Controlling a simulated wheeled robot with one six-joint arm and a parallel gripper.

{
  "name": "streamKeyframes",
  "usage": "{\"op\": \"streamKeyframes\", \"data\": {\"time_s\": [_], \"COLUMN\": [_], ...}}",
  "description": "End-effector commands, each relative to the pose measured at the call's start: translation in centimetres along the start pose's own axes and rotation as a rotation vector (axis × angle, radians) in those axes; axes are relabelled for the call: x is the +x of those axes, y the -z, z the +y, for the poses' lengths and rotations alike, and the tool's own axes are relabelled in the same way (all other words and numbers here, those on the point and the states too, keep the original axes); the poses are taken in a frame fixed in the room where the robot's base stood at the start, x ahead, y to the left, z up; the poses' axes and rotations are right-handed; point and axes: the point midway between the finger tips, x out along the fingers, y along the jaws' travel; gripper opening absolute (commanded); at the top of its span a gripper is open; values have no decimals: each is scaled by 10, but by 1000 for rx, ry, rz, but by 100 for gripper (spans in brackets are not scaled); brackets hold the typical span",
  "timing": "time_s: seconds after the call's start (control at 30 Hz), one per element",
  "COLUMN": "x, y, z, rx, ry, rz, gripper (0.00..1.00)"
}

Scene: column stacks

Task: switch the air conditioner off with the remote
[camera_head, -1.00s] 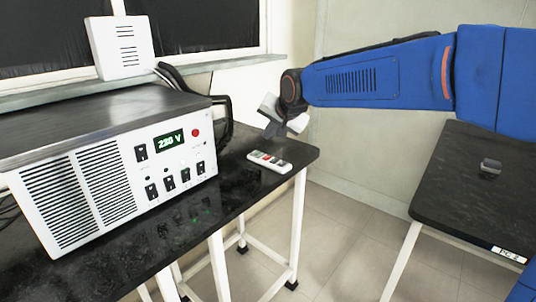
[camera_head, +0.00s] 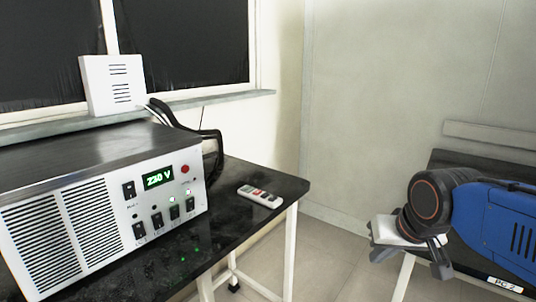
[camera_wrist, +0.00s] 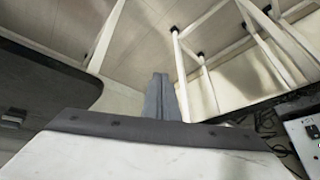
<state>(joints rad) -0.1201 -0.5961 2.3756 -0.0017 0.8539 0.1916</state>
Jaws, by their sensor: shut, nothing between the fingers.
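The remote (camera_head: 260,196), white with red and dark buttons, lies flat on the black bench (camera_head: 232,222), near its right end. My gripper (camera_head: 438,262) is well to the right of the remote, in front of the right-hand table, and does not touch the remote. In the wrist view its fingers (camera_wrist: 160,97) are together and empty, with floor and bench legs beyond them. I cannot identify an air conditioner in these views.
A large white unit (camera_head: 95,215) with a 230 V display and switches fills the bench's left part. A vented white box (camera_head: 112,84) stands on the window sill. A dark table (camera_head: 480,162) is at right. Floor shows between the tables.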

Motion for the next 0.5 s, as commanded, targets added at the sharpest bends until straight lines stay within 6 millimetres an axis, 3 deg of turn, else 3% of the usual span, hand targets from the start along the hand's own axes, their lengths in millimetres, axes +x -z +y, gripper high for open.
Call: {"op": "streamKeyframes", "data": {"time_s": [0.1, 0.2, 0.33, 0.5], "x": [-2, -1, 0, 1], "y": [-46, -77, -103, -116], "z": [23, 36, 45, 49], "rx": [-28, -53, -75, -86], "ry": [-28, -44, -56, -61], "rz": [-30, -55, -78, -89], "gripper": [0, 0, 0, 0]}}
